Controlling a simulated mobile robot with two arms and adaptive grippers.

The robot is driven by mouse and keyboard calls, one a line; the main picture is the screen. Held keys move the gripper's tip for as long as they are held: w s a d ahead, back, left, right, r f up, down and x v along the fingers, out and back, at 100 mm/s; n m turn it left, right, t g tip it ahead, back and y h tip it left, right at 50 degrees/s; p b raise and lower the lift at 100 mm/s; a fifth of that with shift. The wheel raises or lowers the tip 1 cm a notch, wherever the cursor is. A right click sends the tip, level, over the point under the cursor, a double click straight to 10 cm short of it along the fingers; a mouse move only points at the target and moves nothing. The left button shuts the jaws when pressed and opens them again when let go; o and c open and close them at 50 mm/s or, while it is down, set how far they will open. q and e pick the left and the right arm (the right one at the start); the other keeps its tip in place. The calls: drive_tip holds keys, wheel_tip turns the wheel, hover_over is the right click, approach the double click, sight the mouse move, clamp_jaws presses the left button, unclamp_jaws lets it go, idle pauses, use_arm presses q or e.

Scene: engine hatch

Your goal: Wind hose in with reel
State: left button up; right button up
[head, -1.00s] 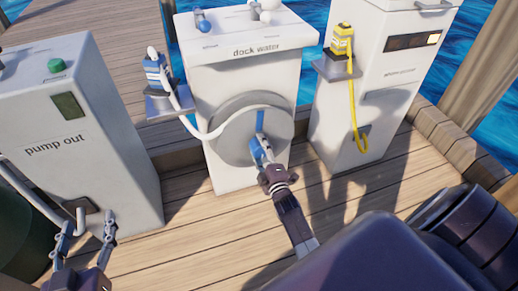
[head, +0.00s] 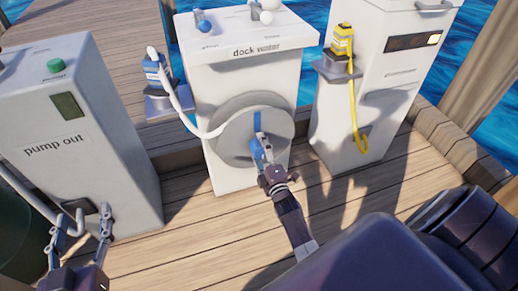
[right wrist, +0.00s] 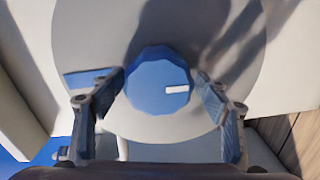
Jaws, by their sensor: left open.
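The round grey reel (head: 228,150) is on the front of the white dock water pedestal (head: 212,80). A blue crank bar (head: 257,122) crosses its face and bears a round blue knob (right wrist: 158,82). The white hose (head: 200,134) runs from the blue nozzle (head: 153,68) in the left side holder down to the reel. My left gripper (head: 80,228) is open and empty before the pump out pedestal.
The pump out pedestal (head: 110,130) stands at the left with a pale hose (head: 30,198) low on its front. A third white pedestal (head: 345,120) with a yellow nozzle and hose (head: 354,100) stands at the right. Wooden planks (head: 190,235) lie clear in front.

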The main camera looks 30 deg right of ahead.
drive_tip(key=v, duration=1.2)
idle(0.5)
